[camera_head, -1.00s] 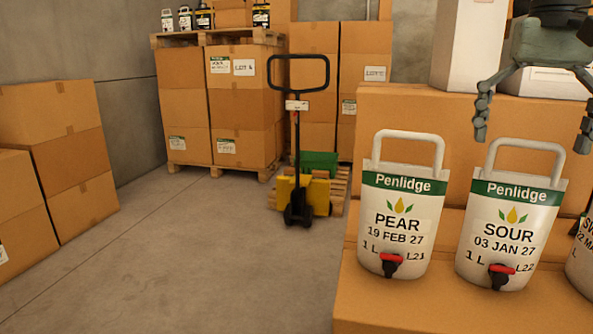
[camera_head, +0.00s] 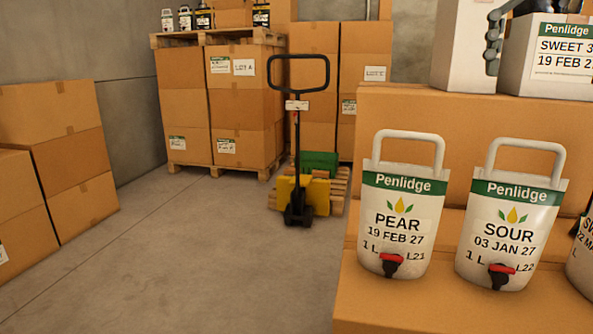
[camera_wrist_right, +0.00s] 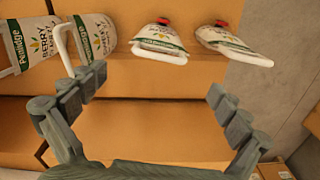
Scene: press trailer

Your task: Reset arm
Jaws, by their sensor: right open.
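My right gripper (camera_wrist_right: 156,82) is open and empty in the right wrist view, its fingers spread above a cardboard box (camera_wrist_right: 150,130). In the head view only a grey finger of it (camera_head: 493,45) shows at the top right, in front of white boxes. The white PEAR pouch (camera_head: 398,215) and SOUR pouch (camera_head: 508,230) stand upright on cardboard, handles up, apart from the gripper. My left gripper is in neither view.
A white box labelled SWEET (camera_head: 560,60) stands at the upper right on the cardboard step (camera_head: 430,110). Two pouches with BERRY labels (camera_wrist_right: 97,35) (camera_wrist_right: 33,42) are at the wrist view's left. A pallet jack (camera_head: 298,195) stands on open floor (camera_head: 200,250).

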